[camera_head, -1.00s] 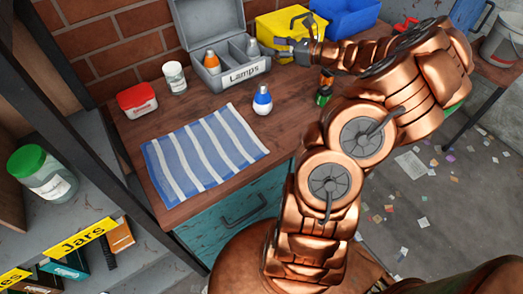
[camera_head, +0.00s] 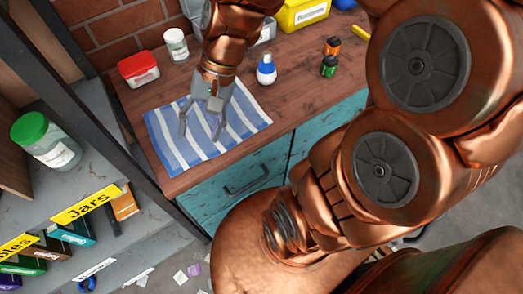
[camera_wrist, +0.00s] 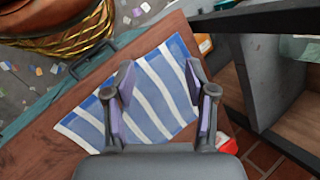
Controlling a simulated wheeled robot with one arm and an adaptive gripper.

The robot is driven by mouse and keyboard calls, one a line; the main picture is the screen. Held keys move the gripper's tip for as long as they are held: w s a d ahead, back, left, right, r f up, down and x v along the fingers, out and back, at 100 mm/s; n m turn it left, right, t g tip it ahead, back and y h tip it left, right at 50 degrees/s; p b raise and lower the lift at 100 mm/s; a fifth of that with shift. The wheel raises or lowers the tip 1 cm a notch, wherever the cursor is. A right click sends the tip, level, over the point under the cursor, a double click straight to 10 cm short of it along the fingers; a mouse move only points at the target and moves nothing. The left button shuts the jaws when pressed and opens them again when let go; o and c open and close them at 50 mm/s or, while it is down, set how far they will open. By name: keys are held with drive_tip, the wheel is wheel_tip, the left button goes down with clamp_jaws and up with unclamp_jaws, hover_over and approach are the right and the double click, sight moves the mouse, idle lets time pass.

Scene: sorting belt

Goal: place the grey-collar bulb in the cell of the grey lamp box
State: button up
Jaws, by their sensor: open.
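My gripper (camera_head: 201,125) hangs open and empty above the blue-and-white striped cloth (camera_head: 170,156). In the wrist view its two fingers (camera_wrist: 158,74) are spread apart over the cloth (camera_wrist: 80,130), with nothing between them. The grey lamp box (camera_head: 267,31) is mostly hidden behind my arm; only a piece at its right and a bit at its left show. Its cells and the grey-collar bulb are hidden. A blue-collar bulb (camera_head: 266,70) stands upright on the wooden table, right of my gripper.
Two small dark items, one orange-topped (camera_head: 332,46) and one green (camera_head: 328,67), stand right of the blue-collar bulb. A yellow bin (camera_head: 301,14) is behind. A shelf post borders the left.

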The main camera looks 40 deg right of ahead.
drive_tip(key=s+d+f+n+h, duration=0.1)
drive_tip(key=s+d+n+h, duration=0.5)
drive_tip(key=s, duration=0.6)
drive_tip(key=shift+d+f+g, duration=0.2)
drive_tip(key=shift+g, duration=0.2)
